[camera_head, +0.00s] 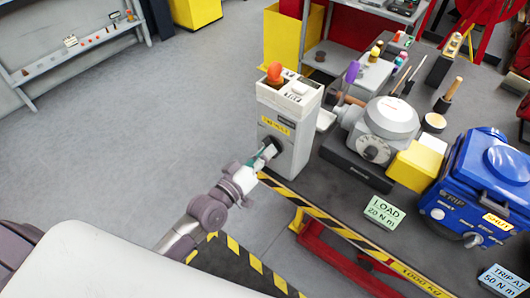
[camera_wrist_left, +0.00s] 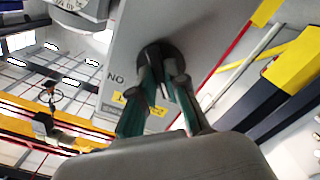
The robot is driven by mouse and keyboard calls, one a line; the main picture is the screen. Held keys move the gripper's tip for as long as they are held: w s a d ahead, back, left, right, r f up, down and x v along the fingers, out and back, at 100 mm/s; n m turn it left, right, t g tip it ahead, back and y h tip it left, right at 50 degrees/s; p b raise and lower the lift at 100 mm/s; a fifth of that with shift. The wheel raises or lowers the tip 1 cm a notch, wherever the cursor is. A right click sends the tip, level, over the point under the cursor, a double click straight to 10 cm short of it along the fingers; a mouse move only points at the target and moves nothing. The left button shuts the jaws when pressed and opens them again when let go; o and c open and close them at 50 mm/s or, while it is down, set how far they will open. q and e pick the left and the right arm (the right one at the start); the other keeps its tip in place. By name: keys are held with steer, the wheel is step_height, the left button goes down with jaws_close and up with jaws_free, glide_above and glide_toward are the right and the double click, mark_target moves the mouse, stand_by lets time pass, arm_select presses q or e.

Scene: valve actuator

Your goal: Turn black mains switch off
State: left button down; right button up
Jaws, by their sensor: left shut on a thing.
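A grey control box (camera_head: 303,135) with a pale top stands at the left end of the bench in the head view. The black switch (camera_head: 277,145) is low on its front face, partly hidden by my left gripper (camera_head: 266,154). In the left wrist view, the dark round switch base (camera_wrist_left: 158,52) shows on the grey panel, with "NO" lettering to its left. The green-padded fingers of my left gripper (camera_wrist_left: 163,88) are shut on the switch handle, which is mostly hidden between them. My right gripper is not in view.
An orange knob (camera_head: 274,72) sits on top of the box. A grey valve actuator (camera_head: 390,118), a yellow block (camera_head: 415,165) and a blue unit (camera_head: 480,190) stand to the right. A black-and-yellow striped edge (camera_head: 335,225) runs along the bench front. Open floor lies left.

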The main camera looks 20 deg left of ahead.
arm_select(q)
steer(key=c, duration=1.2)
jaws_free()
steer(key=v, duration=1.2)
steer(key=shift+r, duration=0.1)
